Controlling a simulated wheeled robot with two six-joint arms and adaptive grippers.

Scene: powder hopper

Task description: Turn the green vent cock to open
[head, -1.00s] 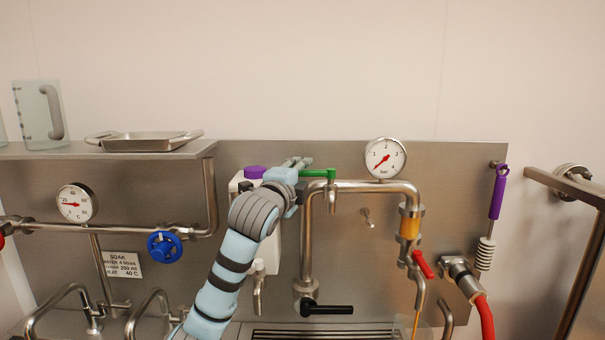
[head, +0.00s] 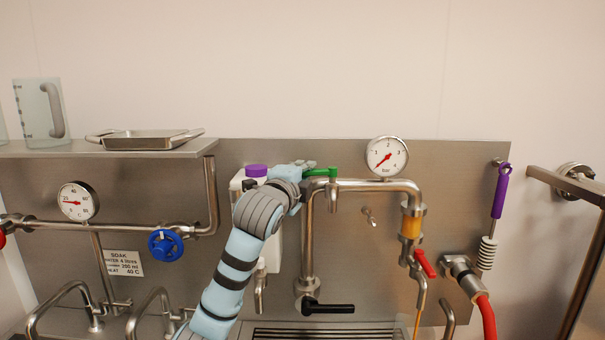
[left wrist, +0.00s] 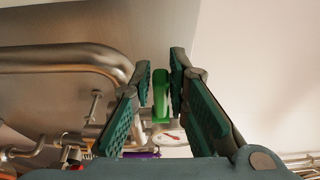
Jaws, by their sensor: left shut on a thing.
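The green vent cock (head: 322,172) sits at the top left bend of the steel pipe, its lever pointing left in the head view. In the left wrist view the green lever (left wrist: 160,95) stands between the two finger pads. My left gripper (head: 305,166) is shut on the lever's free end; it also shows in the left wrist view (left wrist: 161,72). The wrist partly hides the lever's end in the head view. My right gripper is not in view.
A pressure gauge (head: 387,156) stands on the pipe to the right of the cock. A white container with a purple cap (head: 256,170) is behind my left wrist. A black lever (head: 328,308) and a red lever (head: 425,264) are lower on the piping.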

